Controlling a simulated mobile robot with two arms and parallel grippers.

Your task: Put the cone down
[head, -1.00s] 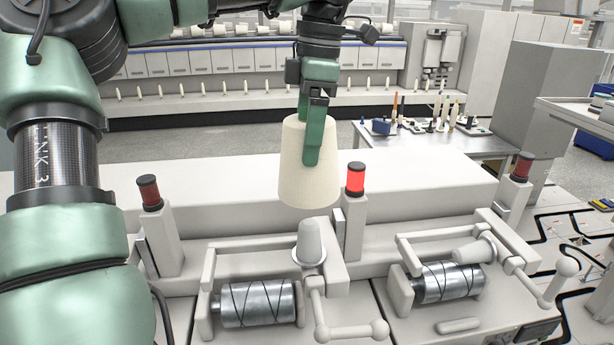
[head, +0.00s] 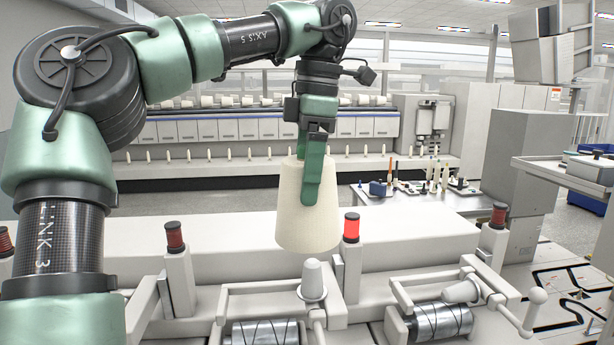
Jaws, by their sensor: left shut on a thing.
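My left gripper (head: 312,180) is shut on a large cream yarn cone (head: 290,215), with one green finger down its near face. The cone is upright, wide end down, and hangs in front of the long white machine housing. Its lower edge appears just above a small white conical holder (head: 313,280) on the winding machine; I cannot tell the exact gap in depth. My right gripper is not in view.
A lit red lamp post (head: 351,228) stands close to the cone's right. Metal grooved drums (head: 440,322) and a second tilted holder (head: 461,291) are at the lower right. A table with bobbins and tools (head: 425,199) stands behind.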

